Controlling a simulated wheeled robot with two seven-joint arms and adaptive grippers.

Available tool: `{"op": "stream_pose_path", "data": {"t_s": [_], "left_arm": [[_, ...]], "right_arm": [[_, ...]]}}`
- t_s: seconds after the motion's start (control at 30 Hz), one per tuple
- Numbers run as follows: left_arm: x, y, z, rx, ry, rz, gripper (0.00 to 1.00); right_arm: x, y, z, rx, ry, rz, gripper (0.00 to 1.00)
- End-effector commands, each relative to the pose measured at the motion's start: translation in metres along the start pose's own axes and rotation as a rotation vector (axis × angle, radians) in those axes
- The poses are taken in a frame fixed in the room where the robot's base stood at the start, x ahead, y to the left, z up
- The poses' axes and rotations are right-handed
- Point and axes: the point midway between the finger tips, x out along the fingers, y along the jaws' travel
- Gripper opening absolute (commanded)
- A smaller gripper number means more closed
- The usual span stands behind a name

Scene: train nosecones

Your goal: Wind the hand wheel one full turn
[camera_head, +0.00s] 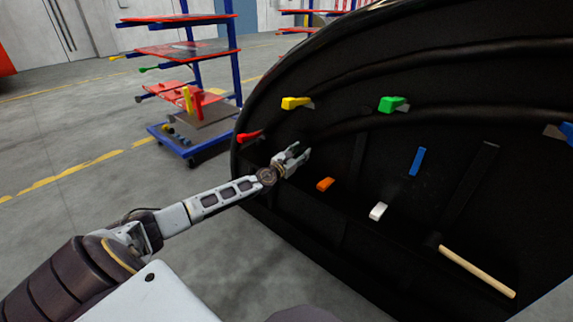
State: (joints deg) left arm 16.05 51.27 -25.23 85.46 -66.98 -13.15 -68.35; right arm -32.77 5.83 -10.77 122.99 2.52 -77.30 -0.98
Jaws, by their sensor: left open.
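My left arm reaches in from the left, and my left gripper (300,154) is open with nothing seen between its fingers. It is in front of the left part of a large black nosecone shell (330,95), just right of a red handle (250,137) and up-left of an orange one (324,184). I cannot tell whether it touches the shell. I cannot make out a hand wheel in this view. My right gripper is not in view.
The shell also carries a yellow handle (296,103), a green handle (393,104), a blue handle (417,161), a white handle (378,211) and a long wooden bar (477,271). A blue-framed rack (236,60) stands behind at left.

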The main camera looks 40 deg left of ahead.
Motion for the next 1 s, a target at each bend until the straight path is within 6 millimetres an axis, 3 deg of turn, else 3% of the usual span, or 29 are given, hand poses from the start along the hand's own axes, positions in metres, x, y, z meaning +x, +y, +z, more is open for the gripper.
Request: {"op": "stream_pose_path", "data": {"t_s": [1.0], "left_arm": [[-0.068,-0.001,-0.002,0.002,0.002,-0.002,0.41]], "right_arm": [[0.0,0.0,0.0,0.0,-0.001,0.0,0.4]]}}
